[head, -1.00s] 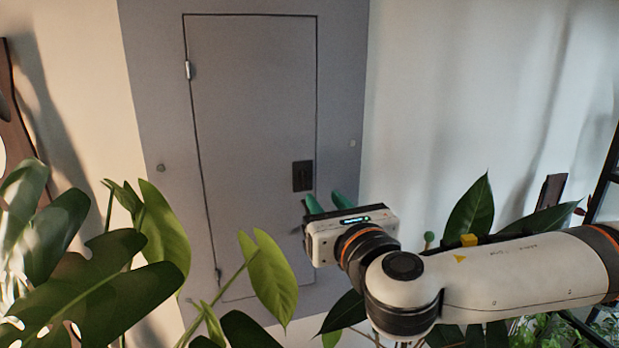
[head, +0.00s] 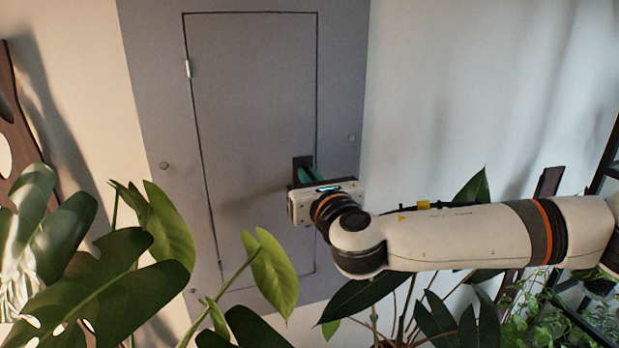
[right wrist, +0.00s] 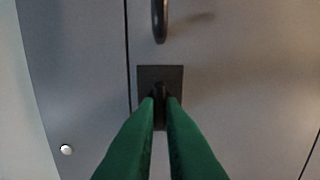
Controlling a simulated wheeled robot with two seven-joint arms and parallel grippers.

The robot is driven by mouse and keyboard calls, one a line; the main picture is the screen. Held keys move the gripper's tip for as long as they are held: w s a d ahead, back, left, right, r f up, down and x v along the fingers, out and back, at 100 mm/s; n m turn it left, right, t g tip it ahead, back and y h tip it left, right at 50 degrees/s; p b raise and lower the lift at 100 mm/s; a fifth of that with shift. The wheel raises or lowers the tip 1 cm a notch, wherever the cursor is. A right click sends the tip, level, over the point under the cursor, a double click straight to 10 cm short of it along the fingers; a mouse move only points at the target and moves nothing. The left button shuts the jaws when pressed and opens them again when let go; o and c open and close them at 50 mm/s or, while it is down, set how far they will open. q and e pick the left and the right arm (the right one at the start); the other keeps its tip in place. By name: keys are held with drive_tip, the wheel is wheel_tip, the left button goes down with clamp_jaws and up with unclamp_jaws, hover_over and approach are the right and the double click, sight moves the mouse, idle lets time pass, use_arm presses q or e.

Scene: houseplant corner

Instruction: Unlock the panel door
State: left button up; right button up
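The grey panel door (head: 245,90) is flush in its grey frame, with a thin dark seam around it. A dark lock plate (head: 298,163) sits near its right edge, partly hidden by my gripper in the head view. The plate also shows in the right wrist view (right wrist: 172,74), with a dark turn knob (right wrist: 161,90) on it. My right gripper (right wrist: 160,102) has its green fingers close together on either side of the knob, and looks shut on it. In the head view the right gripper (head: 306,174) is at the plate. My left gripper is not in view.
A dark curved handle (right wrist: 159,20) is on the door beside the plate in the right wrist view. A hinge (head: 187,68) is on the door's left edge. Large plant leaves (head: 90,275) fill the lower left, and more leaves (head: 365,298) hang below my right arm.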

drive_tip(key=shift+f, duration=0.1)
clamp_jaws()
drive_tip(key=shift+d+f+m+b, duration=0.1)
drive_tip(key=shift+m+b, duration=1.6)
drive_tip(key=shift+m, duration=2.8)
drive_tip(key=shift+d+m+b, duration=0.1)
drive_tip(key=shift+m+b, duration=1.55)
drive_tip(key=shift+m, duration=2.85)
drive_tip(key=o, duration=0.6)
unclamp_jaws()
